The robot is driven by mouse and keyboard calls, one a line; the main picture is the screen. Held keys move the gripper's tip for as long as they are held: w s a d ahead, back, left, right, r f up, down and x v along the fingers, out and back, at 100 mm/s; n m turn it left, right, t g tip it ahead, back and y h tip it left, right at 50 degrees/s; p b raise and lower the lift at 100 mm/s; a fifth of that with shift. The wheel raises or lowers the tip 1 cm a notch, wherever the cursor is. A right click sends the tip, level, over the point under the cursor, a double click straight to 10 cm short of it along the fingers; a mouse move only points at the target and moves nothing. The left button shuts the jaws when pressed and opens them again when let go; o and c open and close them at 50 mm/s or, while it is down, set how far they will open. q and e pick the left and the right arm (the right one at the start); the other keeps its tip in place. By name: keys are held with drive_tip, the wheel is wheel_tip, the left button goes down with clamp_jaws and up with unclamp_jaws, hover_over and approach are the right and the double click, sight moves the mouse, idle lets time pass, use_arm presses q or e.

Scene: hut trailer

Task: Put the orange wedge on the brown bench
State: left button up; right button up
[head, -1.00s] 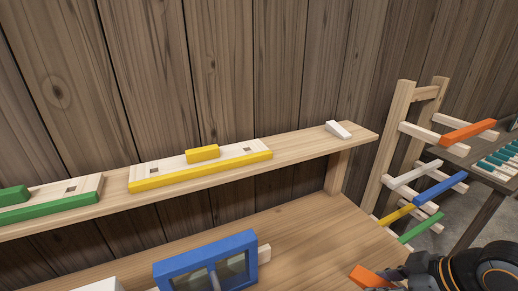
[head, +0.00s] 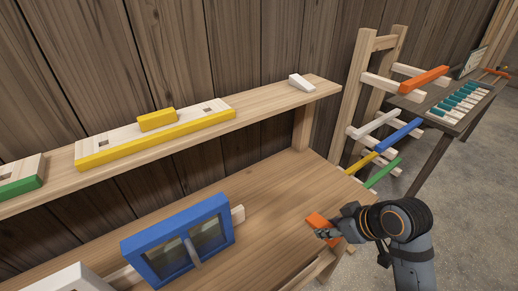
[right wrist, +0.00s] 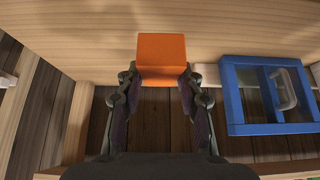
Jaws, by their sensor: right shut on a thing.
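The orange wedge (head: 320,223) is held in my right gripper (head: 331,232), which is shut on it. In the head view they are at the right front part of the light-brown wooden bench (head: 272,210). In the right wrist view the orange wedge (right wrist: 161,56) sits between the two fingertips of the right gripper (right wrist: 160,78), with bench wood behind it. I cannot tell whether the wedge touches the bench top. My left gripper is not in view.
A blue-framed window piece (head: 176,240) stands on the bench to the left. A shelf (head: 262,108) above holds a yellow-edged board (head: 158,138) and a white wedge (head: 299,82). A rack with coloured bars (head: 398,136) stands right. The bench's middle right is clear.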

drive_tip(key=shift+w, duration=0.1)
drive_tip(key=w+f+p, duration=0.1)
drive_tip(key=w+f, duration=0.2)
drive_tip(key=w, duration=0.1)
drive_tip(key=w+f+p, duration=0.1)
drive_tip(key=w+f, duration=0.2)
drive_tip(key=w, duration=0.1)
drive_tip(key=w+f+p, duration=0.1)
drive_tip(key=w+f, duration=0.2)
drive_tip(key=w, duration=0.2)
drive_tip(key=shift+w, duration=0.1)
drive_tip(key=shift+w+f, duration=0.4)
wheel_tip(320, 180, down, 2)
drive_tip(key=shift+f+p, duration=0.2)
drive_tip(key=shift+p, duration=0.5)
drive_tip(key=shift+f, duration=0.4)
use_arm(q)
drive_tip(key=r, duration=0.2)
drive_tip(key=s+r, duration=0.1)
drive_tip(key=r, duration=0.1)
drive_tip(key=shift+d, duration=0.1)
use_arm(e)
drive_tip(key=shift+f, duration=0.1)
